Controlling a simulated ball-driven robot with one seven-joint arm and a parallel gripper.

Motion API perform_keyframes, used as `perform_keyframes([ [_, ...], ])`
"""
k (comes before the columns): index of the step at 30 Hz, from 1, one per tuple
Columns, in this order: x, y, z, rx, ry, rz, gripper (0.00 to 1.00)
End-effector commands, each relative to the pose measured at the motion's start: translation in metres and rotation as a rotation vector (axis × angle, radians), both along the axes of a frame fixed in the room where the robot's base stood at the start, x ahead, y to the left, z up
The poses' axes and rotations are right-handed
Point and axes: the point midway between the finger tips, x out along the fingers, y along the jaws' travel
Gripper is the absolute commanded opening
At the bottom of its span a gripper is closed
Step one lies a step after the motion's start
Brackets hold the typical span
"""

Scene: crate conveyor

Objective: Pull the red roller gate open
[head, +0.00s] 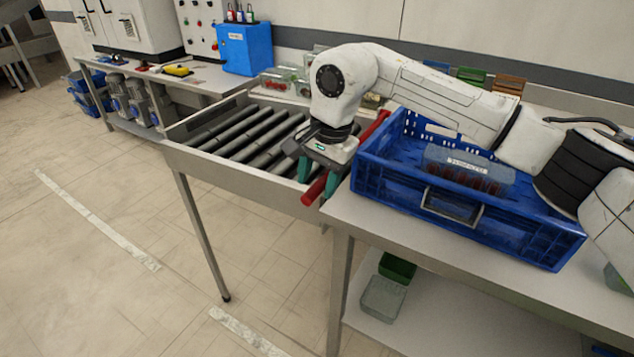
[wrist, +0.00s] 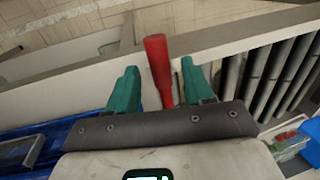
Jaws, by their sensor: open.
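The red roller gate (head: 375,128) is a red bar across the end of the roller conveyor, beside the blue crate. Its near end is a red handle (head: 315,188) that sticks out past the conveyor's front rail. My gripper (head: 318,185) is over this handle with its green fingers pointing down. In the wrist view the red handle (wrist: 158,68) lies between the two open green fingers (wrist: 155,88), with gaps showing on both sides. The middle of the gate is hidden behind my wrist in the head view.
The blue crate (head: 400,190) stands on the table right of the gate, with a labelled container (head: 468,165) inside. The conveyor rollers (head: 235,130) are bare on the left. A blue box (head: 245,48) stands at the back. The floor in front is clear.

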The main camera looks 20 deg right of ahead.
Motion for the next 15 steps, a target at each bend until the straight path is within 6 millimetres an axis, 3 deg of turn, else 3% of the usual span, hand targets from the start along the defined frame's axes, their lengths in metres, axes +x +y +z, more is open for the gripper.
perform_keyframes([
  [6, 0.002, 0.0014, -0.0129, 0.0, 0.0, -0.001, 0.51],
  [14, 0.0021, 0.0017, -0.0135, 0.0, 0.0, 0.0, 0.51],
  [15, 0.0021, 0.0017, -0.0134, 0.0, 0.0, 0.0, 0.47],
])
